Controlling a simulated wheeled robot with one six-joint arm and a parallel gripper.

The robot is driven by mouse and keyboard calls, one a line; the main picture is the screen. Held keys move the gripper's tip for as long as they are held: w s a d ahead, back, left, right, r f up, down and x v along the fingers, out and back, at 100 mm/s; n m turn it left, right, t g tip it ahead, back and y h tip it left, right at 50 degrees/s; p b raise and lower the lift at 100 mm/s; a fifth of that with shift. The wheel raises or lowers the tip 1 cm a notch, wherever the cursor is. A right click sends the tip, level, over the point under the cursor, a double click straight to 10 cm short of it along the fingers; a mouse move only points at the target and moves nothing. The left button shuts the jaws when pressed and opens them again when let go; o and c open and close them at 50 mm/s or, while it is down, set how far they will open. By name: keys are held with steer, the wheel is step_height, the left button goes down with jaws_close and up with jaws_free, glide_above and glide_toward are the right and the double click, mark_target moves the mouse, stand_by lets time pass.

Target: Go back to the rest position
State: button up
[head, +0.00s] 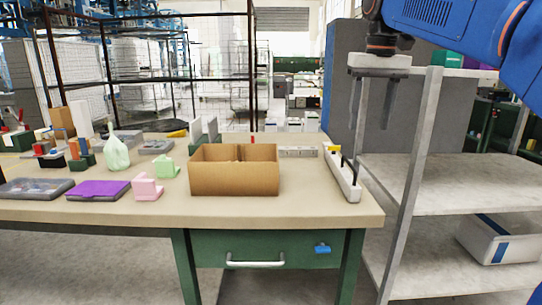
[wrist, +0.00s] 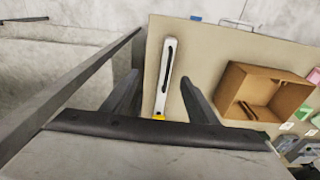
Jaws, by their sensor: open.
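My gripper (head: 374,112) is at the upper right of the head view, above the right end of the workbench and beside the shelf post. It points down, its two dark fingers are apart, and nothing is between them. In the wrist view, my gripper (wrist: 160,98) is also open, with the bench far below. A white power strip (head: 341,174) with a dark cable lies along the bench's right edge. The strip shows between the fingers in the wrist view (wrist: 168,62), well below them and not touched.
A metal shelf rack (head: 408,190) stands close on the right, with a white bin (head: 497,240) on a lower level. An open cardboard box (head: 234,180) stands on the workbench (head: 300,212). Pink (head: 146,187) and green foam pieces (head: 166,168) and a purple-lidded case (head: 98,190) lie left of it.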

steer(key=s+d+f+t, duration=0.2)
steer(key=s+f, duration=1.1)
steer(key=f, duration=0.4)
steer(key=s+d+f+t, duration=0.1)
steer(key=s+d+f, duration=0.2)
steer(key=s+f, duration=1)
step_height(320, 180, down, 4)
steer(key=shift+s+t, duration=0.35)
steer(key=shift+t, duration=0.05)
